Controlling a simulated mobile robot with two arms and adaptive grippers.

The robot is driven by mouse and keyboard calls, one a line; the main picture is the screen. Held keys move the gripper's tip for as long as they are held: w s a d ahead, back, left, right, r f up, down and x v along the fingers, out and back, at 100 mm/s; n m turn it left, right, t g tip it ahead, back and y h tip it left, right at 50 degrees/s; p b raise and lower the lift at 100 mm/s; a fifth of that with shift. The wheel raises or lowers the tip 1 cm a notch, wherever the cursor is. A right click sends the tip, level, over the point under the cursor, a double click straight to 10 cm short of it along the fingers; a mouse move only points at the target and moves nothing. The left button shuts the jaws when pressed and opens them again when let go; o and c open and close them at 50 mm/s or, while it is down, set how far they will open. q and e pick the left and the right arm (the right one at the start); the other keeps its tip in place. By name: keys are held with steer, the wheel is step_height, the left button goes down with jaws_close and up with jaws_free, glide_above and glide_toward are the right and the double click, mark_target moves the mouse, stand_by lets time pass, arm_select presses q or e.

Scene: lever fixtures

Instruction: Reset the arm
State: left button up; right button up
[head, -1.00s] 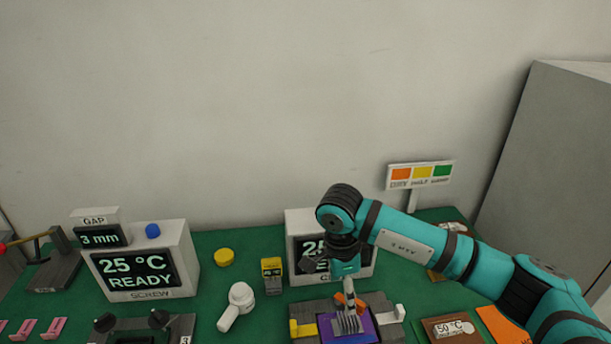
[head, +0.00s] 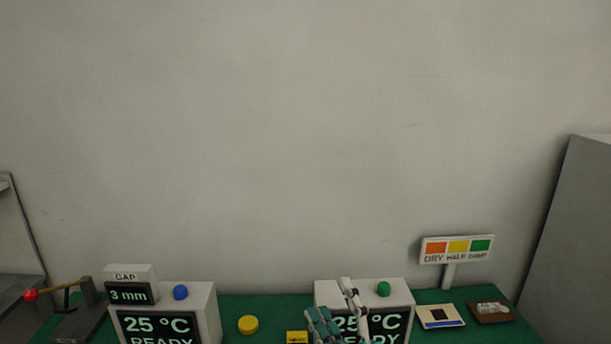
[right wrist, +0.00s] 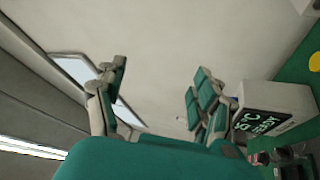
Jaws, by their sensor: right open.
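My right gripper (head: 338,316) shows at the bottom of the head view, its teal and grey fingers pointing up in front of the right white display box (head: 402,293). In the right wrist view the two fingers of my right gripper (right wrist: 155,95) stand wide apart with nothing between them, and wall lies behind. The rest of my right arm is below the head picture. My left gripper is not in view. A lever (head: 62,290) with a red knob (head: 31,295) stands at the far left of the bench.
The green bench (head: 275,308) carries the left display box (head: 205,310) with its GAP unit (head: 130,275) and blue button, and a yellow disc (head: 248,325). A DRY sign (head: 457,249) and flat blocks stand right. A grey cabinet (head: 570,240) is at the right edge.

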steer(key=s+d+f+m+g+h, duration=0.2)
steer(key=d+f+m+g+h, duration=0.1)
steer(key=d+f+m+h, duration=0.4)
steer(key=s+d+f+m+g+h, duration=0.25)
steer(key=d+f+m, duration=0.2)
steer(key=f, duration=0.45)
steer(key=s+d+f+m+g, duration=0.25)
steer(key=s+f+g, duration=0.35)
steer(key=s, duration=0.4)
steer(key=s+d+f+m+g, duration=0.25)
steer(key=s+f+g, duration=0.35)
steer(key=s, duration=0.5)
steer(key=s+f+x, duration=0.1)
steer(key=s+x, duration=0.2)
steer(key=x, duration=1)
steer(key=s+a+x, duration=0.1)
steer(key=s+x, duration=0.2)
steer(key=x, duration=1)
steer(key=s+d+f+g, duration=0.1)
steer(key=s+d+f, duration=0.1)
steer(key=s+f, duration=1.5)
steer(key=shift+d+f, duration=0.2)
steer(key=shift+d, duration=0.15)
